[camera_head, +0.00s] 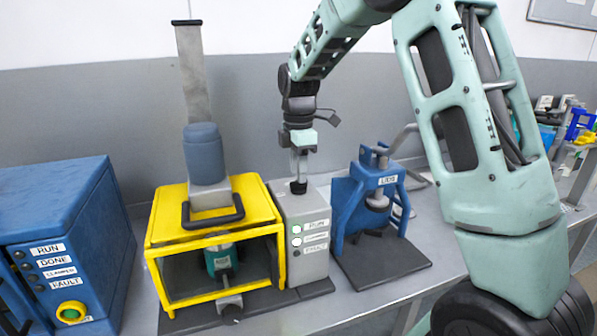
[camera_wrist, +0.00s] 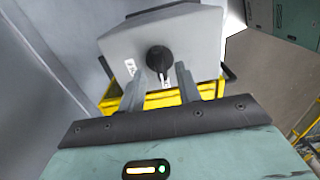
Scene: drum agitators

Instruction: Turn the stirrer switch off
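The stirrer switch appears as a black knob (camera_head: 299,187) on top of a grey control box (camera_head: 306,240) at the right side of the yellow-framed stirrer (camera_head: 258,215). In the wrist view the knob (camera_wrist: 159,59) stands on the grey top just beyond my fingertips, with small white labels beside it. My gripper (camera_head: 299,170) points down over the knob. In the wrist view my gripper (camera_wrist: 160,78) has its two fingers apart with nothing held between them; I cannot tell whether they touch the knob. Two lamps on the box front glow beside their labels; the FAULT lamp is dark.
A blue cabinet (camera_head: 60,225) with RUN, DONE and FAULT labels stands left. A blue press-like stand (camera_head: 375,205) on a dark base is close right of the control box. A tall grey post and blue motor (camera_head: 205,155) rise above the yellow frame. A grey wall is behind.

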